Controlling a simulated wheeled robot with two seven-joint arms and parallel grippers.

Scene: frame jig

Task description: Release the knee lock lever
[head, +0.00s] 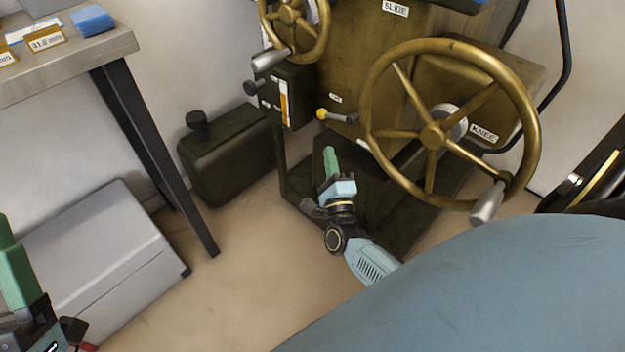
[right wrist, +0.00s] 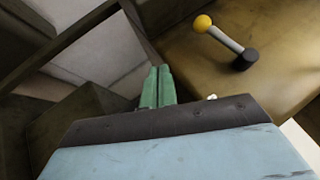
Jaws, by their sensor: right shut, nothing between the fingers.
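A short lever with a yellow ball knob (head: 322,114) and a dark hub sticks out on the brown machine's front, left of the big brass handwheel. It lies nearly level, knob to the left. It also shows in the right wrist view as a yellow ball (right wrist: 203,23) on a pale shaft, up and right of my fingers. My right gripper (head: 329,150) is below the lever, green fingers pointing up, together and empty, apart from the lever; its fingers show in the wrist view (right wrist: 158,72). My left gripper (head: 12,262) is partly cut off at the left edge; its opening is unclear.
The big handwheel (head: 432,42) with a KNEE label (head: 484,133) stands right of the lever. A smaller handwheel (head: 290,58) and a dark control box (head: 288,88) are at upper left. A workbench (head: 117,43), dark canister (head: 228,170) and grey case (head: 100,258) stand left. The floor between is clear.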

